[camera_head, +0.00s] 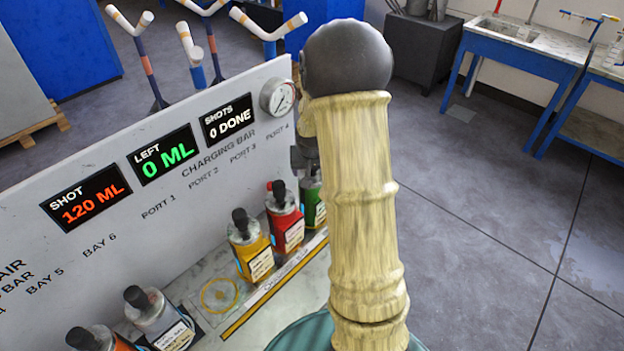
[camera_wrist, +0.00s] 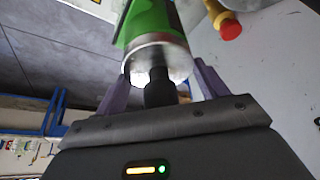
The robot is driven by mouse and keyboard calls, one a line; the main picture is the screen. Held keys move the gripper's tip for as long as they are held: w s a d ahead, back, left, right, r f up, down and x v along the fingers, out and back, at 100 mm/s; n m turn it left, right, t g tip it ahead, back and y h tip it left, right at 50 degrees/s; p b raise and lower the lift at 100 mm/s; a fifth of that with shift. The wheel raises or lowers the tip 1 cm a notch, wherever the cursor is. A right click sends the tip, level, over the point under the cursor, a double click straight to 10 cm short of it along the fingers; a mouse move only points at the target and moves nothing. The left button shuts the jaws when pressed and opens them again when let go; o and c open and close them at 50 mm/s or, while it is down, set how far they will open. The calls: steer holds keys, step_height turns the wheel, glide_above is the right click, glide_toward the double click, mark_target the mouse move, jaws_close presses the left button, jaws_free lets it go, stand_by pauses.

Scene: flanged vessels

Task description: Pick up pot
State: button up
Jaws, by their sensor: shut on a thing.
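In the wrist view my gripper (camera_wrist: 161,70) has its two purple fingers on either side of a green pot (camera_wrist: 150,20) and is shut on its top end. The pot has a silver shoulder and a black neck that points toward my palm. In the head view the green pot (camera_head: 314,206) stands at the right end of a row of pots on the bench, partly behind my arm. My gripper is mostly hidden there. I cannot tell whether the pot touches the bench.
Beside it stand a red pot (camera_head: 286,220), a yellow pot (camera_head: 252,250), a grey pot (camera_head: 160,318) and an orange pot (camera_head: 100,341). An empty yellow ring (camera_head: 220,295) marks the bench. A white panel (camera_head: 75,145) with displays and a gauge (camera_head: 278,97) rises behind.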

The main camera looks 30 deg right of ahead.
step_height(320, 180, up, 10)
steer(key=shift+f+b, duration=0.1)
steer(key=shift+b, duration=0.9)
